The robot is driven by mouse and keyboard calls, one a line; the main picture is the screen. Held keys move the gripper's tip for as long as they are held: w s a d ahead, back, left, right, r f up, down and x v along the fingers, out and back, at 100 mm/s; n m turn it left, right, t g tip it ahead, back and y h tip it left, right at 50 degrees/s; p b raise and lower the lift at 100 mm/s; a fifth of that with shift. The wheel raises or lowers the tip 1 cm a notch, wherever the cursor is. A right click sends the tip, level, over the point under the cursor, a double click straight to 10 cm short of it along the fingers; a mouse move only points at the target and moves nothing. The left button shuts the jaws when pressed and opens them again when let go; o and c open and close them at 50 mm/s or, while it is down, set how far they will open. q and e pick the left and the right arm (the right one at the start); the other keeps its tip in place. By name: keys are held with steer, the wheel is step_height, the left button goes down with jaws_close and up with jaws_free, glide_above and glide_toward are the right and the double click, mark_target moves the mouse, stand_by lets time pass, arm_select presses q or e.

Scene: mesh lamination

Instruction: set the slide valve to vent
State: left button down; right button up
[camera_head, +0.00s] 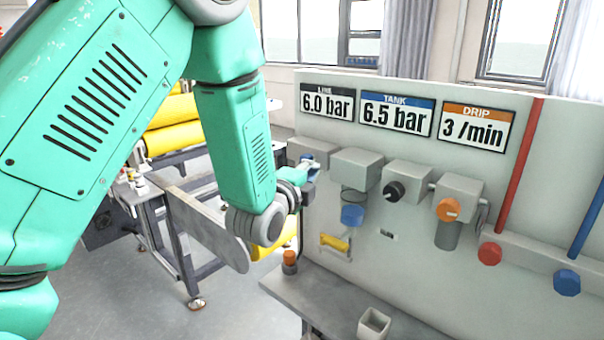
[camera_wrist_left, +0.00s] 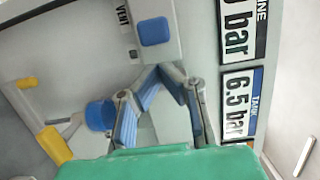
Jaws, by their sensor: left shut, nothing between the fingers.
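The slide valve appears to be the pale box with a blue square slider (camera_wrist_left: 154,31) at the top of the left wrist view, with a VENT label (camera_wrist_left: 122,17) beside it. In the head view, the matching pale box (camera_head: 318,148) is at the panel's left end, partly hidden by my left gripper (camera_head: 308,173). In the left wrist view, the fingers of my left gripper (camera_wrist_left: 165,70) meet at the tips, just below the box, with nothing between them. I cannot tell whether they touch it. My right gripper is not in view.
The grey panel carries LINE, TANK and DRIP signs (camera_head: 479,127), a black knob (camera_head: 394,191), an orange knob (camera_head: 447,210) and a blue cup-like part (camera_head: 352,214). A yellow handle (camera_head: 335,243) sits lower. An open square cup (camera_head: 373,326) stands on the ledge below.

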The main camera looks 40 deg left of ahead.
arm_select(q)
steer(key=shift+w+a, duration=0.2)
steer(key=shift+w, duration=0.55)
steer(key=shift+a+f, duration=0.15)
steer(key=shift+a, duration=0.5)
steer(key=a, duration=0.4)
steer(key=a+b, duration=0.1)
steer(key=a, duration=0.1)
steer(key=shift+w, duration=0.3)
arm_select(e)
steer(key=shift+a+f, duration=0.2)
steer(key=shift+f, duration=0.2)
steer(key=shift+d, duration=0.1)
arm_select(q)
steer(key=shift+d, duration=0.1)
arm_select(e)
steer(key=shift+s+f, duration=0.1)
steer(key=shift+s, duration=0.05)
